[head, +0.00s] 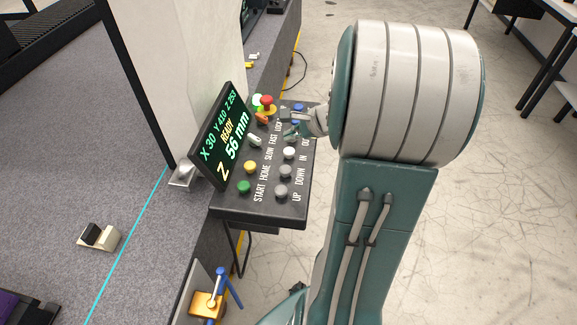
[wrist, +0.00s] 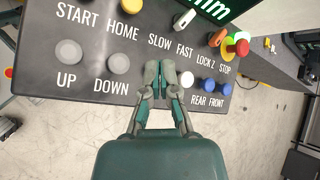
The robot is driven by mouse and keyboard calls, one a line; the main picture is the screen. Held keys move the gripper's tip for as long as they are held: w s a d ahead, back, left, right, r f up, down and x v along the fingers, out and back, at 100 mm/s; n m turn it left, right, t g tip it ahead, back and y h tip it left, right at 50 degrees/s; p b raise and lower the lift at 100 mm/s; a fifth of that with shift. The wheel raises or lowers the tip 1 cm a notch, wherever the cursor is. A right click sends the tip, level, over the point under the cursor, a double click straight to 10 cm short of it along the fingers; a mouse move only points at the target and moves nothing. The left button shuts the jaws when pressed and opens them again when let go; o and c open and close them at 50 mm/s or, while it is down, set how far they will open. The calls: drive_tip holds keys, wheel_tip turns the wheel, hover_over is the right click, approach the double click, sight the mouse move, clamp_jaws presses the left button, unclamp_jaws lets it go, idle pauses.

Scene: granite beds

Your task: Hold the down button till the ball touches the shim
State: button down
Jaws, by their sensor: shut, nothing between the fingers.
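The grey down button (wrist: 119,63) sits above its DOWN label in the wrist view, beside the grey up button (wrist: 68,52). The down button also shows on the console in the head view (head: 285,171). My gripper (wrist: 158,72) is shut and empty over the console, right of the down button and apart from it. In the head view my gripper (head: 291,131) is towards the console's far end. The display (head: 222,135) reads READY, Z 56 mm. I cannot make out the ball or the shim.
A white button (wrist: 187,77), two blue buttons (wrist: 216,87) and the red stop button (wrist: 241,47) lie to the right in the wrist view. A pale column (head: 180,80) stands behind the display. A small black and beige block (head: 99,237) lies on the grey bed.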

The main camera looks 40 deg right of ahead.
sight(288, 167)
drive_tip(key=a+f, duration=0.2)
drive_tip(key=a, duration=0.1)
drive_tip(key=shift+f, duration=0.35)
drive_tip(key=d+f, duration=0.2)
drive_tip(key=f, duration=0.2)
drive_tip(key=shift+d+f, duration=0.2)
drive_tip(key=shift+d, duration=0.2)
drive_tip(key=shift+f, duration=0.3)
drive_tip(key=shift+a+f, duration=0.2)
drive_tip(key=shift+a, duration=0.8)
drive_tip(key=shift+d+f, duration=0.1)
drive_tip(key=shift+d, duration=0.65)
drive_tip(key=shift+a, duration=0.55)
drive_tip(key=shift+d, duration=0.4)
